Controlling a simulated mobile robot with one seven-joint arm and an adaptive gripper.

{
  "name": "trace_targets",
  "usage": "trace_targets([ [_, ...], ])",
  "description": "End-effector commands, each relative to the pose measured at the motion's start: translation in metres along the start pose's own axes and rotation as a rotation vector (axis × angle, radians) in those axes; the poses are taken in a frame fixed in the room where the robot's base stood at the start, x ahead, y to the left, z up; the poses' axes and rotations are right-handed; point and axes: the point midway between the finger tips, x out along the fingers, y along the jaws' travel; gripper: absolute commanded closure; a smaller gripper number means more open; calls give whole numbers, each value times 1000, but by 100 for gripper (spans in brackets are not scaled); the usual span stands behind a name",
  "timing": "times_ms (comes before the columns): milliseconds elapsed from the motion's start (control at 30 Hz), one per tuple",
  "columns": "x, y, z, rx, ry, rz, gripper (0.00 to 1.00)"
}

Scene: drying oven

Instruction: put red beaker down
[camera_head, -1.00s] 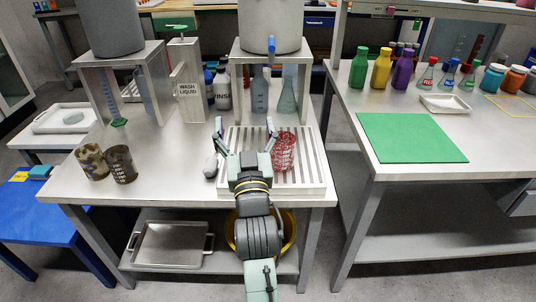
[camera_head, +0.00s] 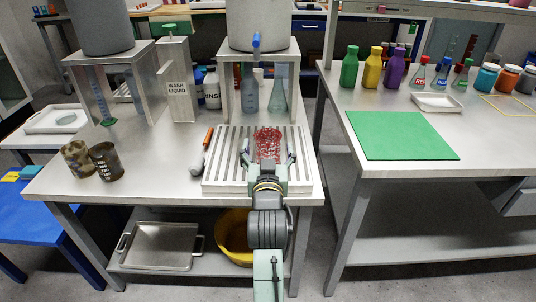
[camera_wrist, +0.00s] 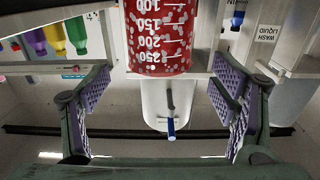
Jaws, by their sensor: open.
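The red beaker (camera_head: 268,143), speckled red and white, stands on the white slatted drying rack (camera_head: 225,180) at the right of the middle table. In the wrist view the red beaker (camera_wrist: 160,35) fills the top centre, with white volume marks on it; its upper part is cut off by the frame. My gripper (camera_head: 268,158) is open, low over the rack's front part, with its fingers pointing at the beaker. In the wrist view my gripper (camera_wrist: 168,95) has its purple pads wide apart, and the beaker is ahead of them, with clear space on both sides.
A brush with an orange handle (camera_head: 208,138) lies left of the rack. Two dark beakers (camera_head: 106,161) stand at the table's left. A metal stand (camera_head: 232,85) with bottles and flasks under it rises behind the rack. A green mat (camera_head: 402,135) lies on the right table.

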Motion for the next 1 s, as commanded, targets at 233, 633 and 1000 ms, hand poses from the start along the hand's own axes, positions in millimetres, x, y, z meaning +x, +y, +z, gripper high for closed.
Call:
trace_targets([
  [233,21,0,-2,-1,-1,0,21],
  [633,58,1,0,-1,1,0,21],
  [1000,58,1,0,-1,1,0,37],
])
